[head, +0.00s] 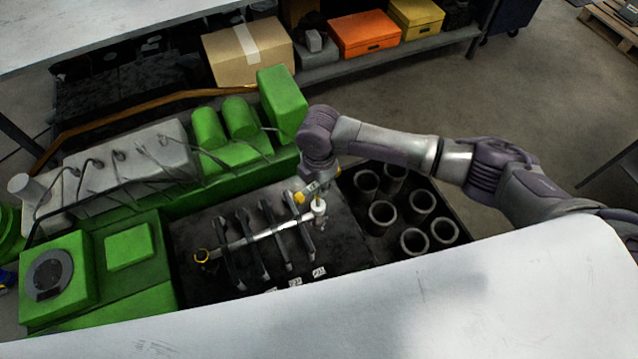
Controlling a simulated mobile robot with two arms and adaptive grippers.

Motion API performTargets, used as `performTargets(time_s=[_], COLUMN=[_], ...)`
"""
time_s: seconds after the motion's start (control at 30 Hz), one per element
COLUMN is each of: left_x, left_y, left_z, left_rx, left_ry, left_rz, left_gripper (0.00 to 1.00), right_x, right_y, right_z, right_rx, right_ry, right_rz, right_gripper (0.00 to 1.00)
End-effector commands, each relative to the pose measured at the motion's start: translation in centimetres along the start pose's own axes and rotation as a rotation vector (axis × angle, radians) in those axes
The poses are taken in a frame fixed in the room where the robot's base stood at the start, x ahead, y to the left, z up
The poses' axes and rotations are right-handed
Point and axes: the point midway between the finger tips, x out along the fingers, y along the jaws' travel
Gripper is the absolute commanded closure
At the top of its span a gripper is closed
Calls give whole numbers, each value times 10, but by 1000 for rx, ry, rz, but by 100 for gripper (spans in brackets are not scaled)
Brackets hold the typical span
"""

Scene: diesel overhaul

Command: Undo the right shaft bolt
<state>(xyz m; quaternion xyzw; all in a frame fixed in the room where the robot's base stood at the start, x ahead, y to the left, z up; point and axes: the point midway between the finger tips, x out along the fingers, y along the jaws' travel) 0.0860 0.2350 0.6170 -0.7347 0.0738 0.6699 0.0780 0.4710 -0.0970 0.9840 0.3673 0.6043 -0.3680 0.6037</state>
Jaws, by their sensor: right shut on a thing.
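A pale shaft (272,231) lies across several dark brackets on a black bed, slanting up to the right. My left gripper is not in view.
A green engine body (188,195) with a grey cover and cables lies behind and left. A dark tray of several cylinder liners (382,214) stands right of the bed. A white panel (420,295) crosses the front. Boxes (365,34) sit on a rear shelf.

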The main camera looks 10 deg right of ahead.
Motion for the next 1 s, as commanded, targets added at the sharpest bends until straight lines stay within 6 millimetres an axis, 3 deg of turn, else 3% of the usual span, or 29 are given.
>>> performTargets(time_s=[0.17,0.37,1.0], left_x=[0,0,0], left_y=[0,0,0], left_z=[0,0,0], left_rx=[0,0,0], left_ry=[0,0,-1], left_rz=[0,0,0], left_gripper=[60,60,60], right_x=[-14,-14,-14], right_y=[1,0,0], right_z=[0,-1,-2], right_rx=[1,83,837], right_ry=[0,2,3], right_rz=[4,2,1], right_gripper=[100,100,100])
